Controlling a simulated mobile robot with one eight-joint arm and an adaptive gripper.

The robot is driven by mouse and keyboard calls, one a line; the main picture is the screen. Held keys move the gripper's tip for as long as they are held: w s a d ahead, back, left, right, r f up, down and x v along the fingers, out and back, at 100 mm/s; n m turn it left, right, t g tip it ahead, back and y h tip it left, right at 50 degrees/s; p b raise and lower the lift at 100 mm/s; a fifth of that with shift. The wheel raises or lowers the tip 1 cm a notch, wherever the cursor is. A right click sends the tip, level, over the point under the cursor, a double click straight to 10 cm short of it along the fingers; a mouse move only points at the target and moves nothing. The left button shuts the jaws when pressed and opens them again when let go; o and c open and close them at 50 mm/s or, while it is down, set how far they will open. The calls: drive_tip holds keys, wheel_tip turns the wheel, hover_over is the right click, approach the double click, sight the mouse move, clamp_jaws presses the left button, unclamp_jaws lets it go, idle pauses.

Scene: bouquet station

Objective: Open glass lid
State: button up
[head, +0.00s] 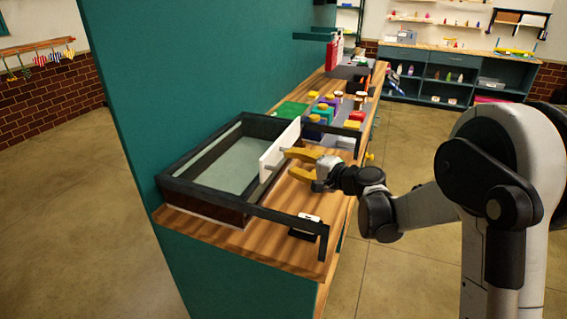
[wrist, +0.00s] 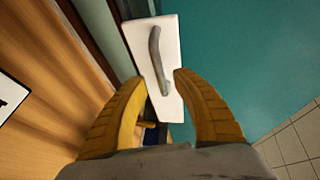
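A dark-framed box with a pale glass lid (head: 222,163) sits on the wooden counter in the head view. A white plate (head: 279,148) stands upright at the box's right side. In the wrist view the white plate (wrist: 140,38) carries a curved grey handle (wrist: 156,60). My gripper (head: 290,163) has yellow fingers and is open, facing the plate from the right. In the wrist view my gripper's fingers (wrist: 158,78) are apart, with the handle's lower end seen between the tips. I cannot tell whether they touch it.
Black bars (head: 285,215) run from the box to the counter's right edge. A small black-and-white item (head: 306,226) lies on the near counter (head: 255,240). Colourful items (head: 325,110) crowd the counter behind. A teal wall (head: 190,70) stands left of the box.

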sight(285, 160)
drive_tip(key=shift+b+x, duration=0.35)
drive_tip(key=shift+x, duration=1.6)
clamp_jaws()
drive_tip(key=s+d, duration=0.4)
drive_tip(key=d, duration=0.6)
drive_tip(key=s+d, duration=0.3)
drive_tip(key=d, duration=0.8)
drive_tip(key=shift+s+d+b, duration=0.25)
drive_tip(key=shift+s+b, duration=0.05)
drive_tip(key=shift+s, duration=0.1)
unclamp_jaws()
